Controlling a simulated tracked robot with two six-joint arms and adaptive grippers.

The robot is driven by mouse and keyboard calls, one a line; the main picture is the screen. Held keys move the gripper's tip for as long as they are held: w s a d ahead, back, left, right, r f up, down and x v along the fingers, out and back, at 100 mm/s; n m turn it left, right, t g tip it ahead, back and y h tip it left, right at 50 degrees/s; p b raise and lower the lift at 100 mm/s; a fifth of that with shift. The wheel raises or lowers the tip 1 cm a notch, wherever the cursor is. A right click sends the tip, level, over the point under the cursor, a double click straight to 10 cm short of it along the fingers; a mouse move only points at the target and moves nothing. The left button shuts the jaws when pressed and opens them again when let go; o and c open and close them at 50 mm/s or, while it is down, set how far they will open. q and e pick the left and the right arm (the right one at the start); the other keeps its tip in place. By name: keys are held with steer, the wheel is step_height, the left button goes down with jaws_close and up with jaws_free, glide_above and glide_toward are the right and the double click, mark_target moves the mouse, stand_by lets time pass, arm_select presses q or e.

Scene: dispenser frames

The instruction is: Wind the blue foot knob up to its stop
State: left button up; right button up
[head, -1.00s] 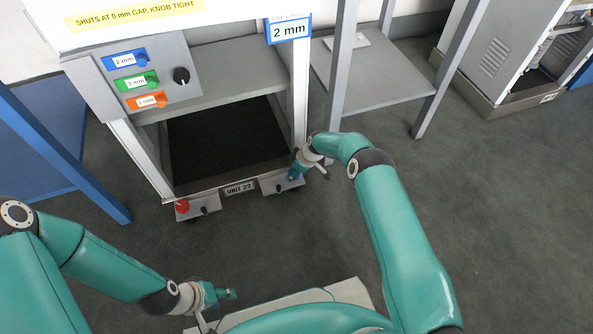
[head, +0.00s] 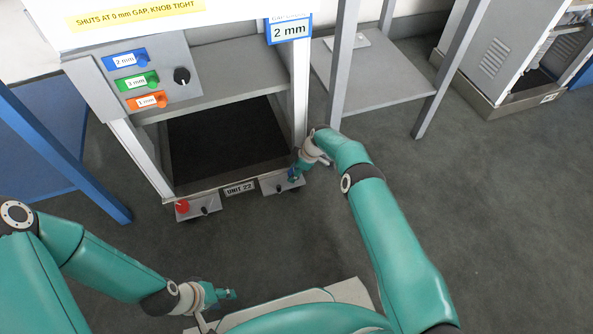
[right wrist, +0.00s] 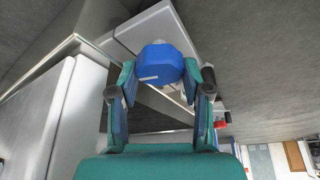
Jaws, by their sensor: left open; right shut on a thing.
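The blue foot knob (right wrist: 159,64) sits at the lower right front of the dispenser frame. It has a white mark on its face, left of centre in the right wrist view. My right gripper (head: 295,174) is at this knob and shut on it, with one finger on each side in the right wrist view (right wrist: 158,80). In the head view the gripper mostly hides the knob. My left gripper (head: 228,295) is open and empty, low in the head view, well away from the frame.
A red foot knob (head: 182,206) sits at the frame's lower left, beside the UNIT 22 plate (head: 239,188). Blue, green and orange tags and a black knob (head: 182,76) are on the panel above. A grey table (head: 375,80) stands to the right.

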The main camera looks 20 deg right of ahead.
steer(key=shift+s+d+f, duration=0.15)
steer(key=shift+d, duration=0.05)
steer(key=o, duration=1.2)
steer(key=shift+c, duration=0.2)
steer(key=shift+a, duration=0.1)
steer(key=shift+r, duration=0.2)
steer(key=v, duration=0.7)
steer(key=shift+r, duration=0.3)
